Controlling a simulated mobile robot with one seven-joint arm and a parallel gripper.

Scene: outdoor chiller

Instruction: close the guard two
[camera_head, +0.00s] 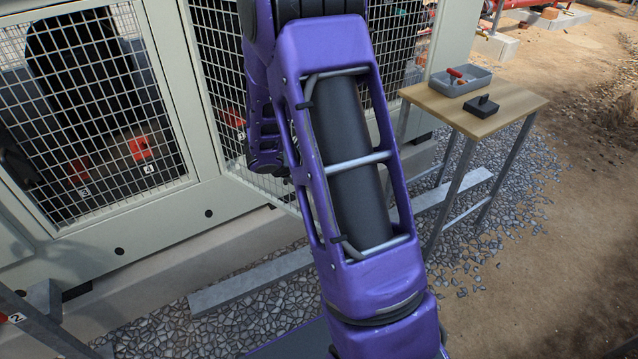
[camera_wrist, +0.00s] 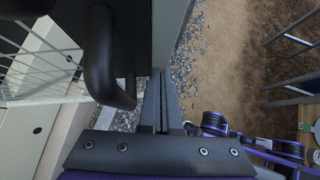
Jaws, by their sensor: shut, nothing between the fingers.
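In the head view, a pale mesh guard panel (camera_head: 218,95) beyond my arm has a lower edge slanting outward from the chiller, so it looks swung open. My arm hides much of it, and I cannot read a number on it. In the wrist view, my gripper (camera_wrist: 160,80) is shut and empty, its fingers pressed together. A thick black curved handle (camera_wrist: 103,65) is just left of the fingers, and they are not around it. I cannot tell whether they touch. White wire mesh (camera_wrist: 40,60) shows further left. My fingertips are hidden in the head view.
Another mesh panel (camera_head: 90,110) at left covers red tags 3 and 4. A small red "2" tag (camera_head: 16,317) is on a grey rail at lower left. A wooden table (camera_head: 500,105) with a grey tray (camera_head: 461,80) stands at right.

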